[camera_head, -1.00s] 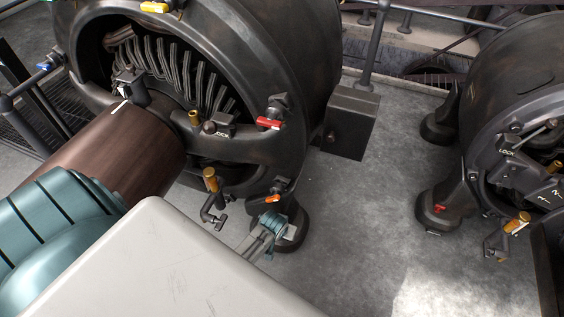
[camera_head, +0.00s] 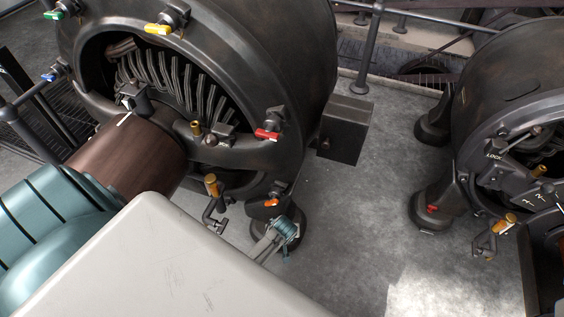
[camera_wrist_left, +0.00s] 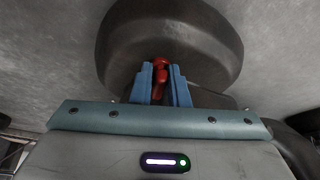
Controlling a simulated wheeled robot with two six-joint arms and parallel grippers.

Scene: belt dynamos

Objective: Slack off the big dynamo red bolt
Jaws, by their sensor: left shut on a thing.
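The big dynamo (camera_head: 235,50) fills the left half of the head view. My left gripper (camera_head: 284,228) is low at its near right foot (camera_head: 297,239). In the left wrist view, the gripper's blue fingers (camera_wrist_left: 161,88) are shut on the red bolt (camera_wrist_left: 160,66) at the dark rounded foot (camera_wrist_left: 205,35). The bolt's red head shows between and just beyond the fingertips. In the head view the gripper hides this bolt. My right gripper is in neither view.
A smaller dynamo (camera_head: 510,100) stands at the right, with another red bolt (camera_head: 432,209) on its foot. A red-handled fitting (camera_head: 267,134) and an orange one (camera_head: 271,202) sit on the big dynamo above my gripper. Bare floor (camera_head: 365,190) lies between the machines.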

